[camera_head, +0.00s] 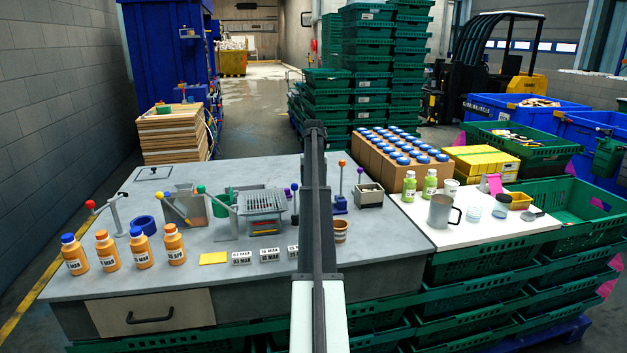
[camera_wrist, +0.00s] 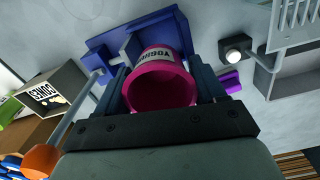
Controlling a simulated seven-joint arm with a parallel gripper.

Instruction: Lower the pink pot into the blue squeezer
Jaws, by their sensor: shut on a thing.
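The pink pot (camera_wrist: 160,90), with a white label reading YOGHURT, is between the fingers of my gripper (camera_wrist: 160,82) in the wrist view. My gripper is shut on it. The pot's open rim faces the camera. The blue squeezer (camera_wrist: 130,28) lies just beyond the pot, which overlaps it in the picture. Whether the pot's far end is inside or above the squeezer is hidden. In the head view the squeezer (camera_head: 340,206) shows partly, right of my arm, below a lever with an orange knob (camera_head: 341,163). My arm hides the pot there.
A grey bin labelled CONES (camera_wrist: 48,92) stands beside the squeezer. A brown cup (camera_head: 341,231) stands close right of my arm.

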